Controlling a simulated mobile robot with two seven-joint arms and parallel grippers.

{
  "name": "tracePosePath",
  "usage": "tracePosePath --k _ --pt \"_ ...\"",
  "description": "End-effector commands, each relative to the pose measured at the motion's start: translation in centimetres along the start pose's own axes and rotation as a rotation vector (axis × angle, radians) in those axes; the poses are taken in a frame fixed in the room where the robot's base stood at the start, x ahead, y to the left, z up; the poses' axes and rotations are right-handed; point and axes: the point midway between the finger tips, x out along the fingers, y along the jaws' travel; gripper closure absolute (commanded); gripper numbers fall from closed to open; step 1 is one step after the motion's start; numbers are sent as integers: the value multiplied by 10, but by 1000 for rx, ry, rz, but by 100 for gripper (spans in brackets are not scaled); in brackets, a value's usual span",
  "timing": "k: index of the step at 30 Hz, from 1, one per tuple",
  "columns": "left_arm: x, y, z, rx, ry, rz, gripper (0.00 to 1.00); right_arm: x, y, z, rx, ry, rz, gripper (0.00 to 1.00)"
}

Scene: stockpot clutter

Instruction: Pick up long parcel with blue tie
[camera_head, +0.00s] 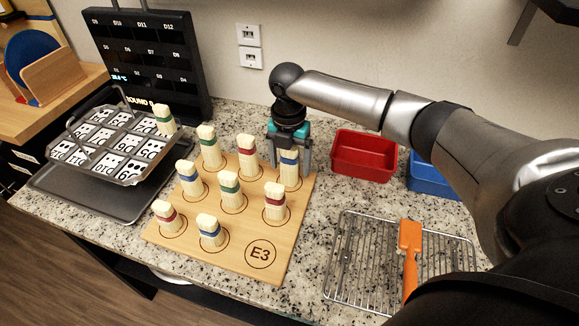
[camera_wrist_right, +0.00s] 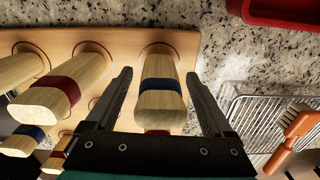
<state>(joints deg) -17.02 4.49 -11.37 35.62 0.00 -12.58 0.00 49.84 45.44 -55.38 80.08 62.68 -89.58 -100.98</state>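A pale parcel with a blue tie (camera_head: 290,176) stands upright at the back right corner of the wooden board (camera_head: 218,262). It also shows in the right wrist view (camera_wrist_right: 160,99). My right gripper (camera_head: 291,157) is open above and around this parcel's top, one finger on each side. In the wrist view, gaps show between the parcel and both fingers. Two other blue-tied parcels stand on the board, one at the left (camera_head: 188,179) and one at the front (camera_head: 210,231); both look shorter. My left gripper is not in view.
Red-tied and green-tied parcels stand close by on the board, including a red-tied one (camera_head: 247,157) just left of my gripper. A red bin (camera_head: 362,157), a blue bin (camera_head: 432,180) and a wire rack (camera_head: 360,262) with an orange brush (camera_head: 410,250) lie to the right.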

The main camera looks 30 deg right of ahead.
Motion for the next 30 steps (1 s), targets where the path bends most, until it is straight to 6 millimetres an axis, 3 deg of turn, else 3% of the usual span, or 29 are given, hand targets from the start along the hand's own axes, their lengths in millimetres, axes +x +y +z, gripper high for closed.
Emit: tracePosePath --k 2,22,30 --pt "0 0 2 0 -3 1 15 0 0 0 0 0 0 25" --pt "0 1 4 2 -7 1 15 0 0 0 0 0 0 100" --pt "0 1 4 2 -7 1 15 -1 0 0 1 0 0 100"
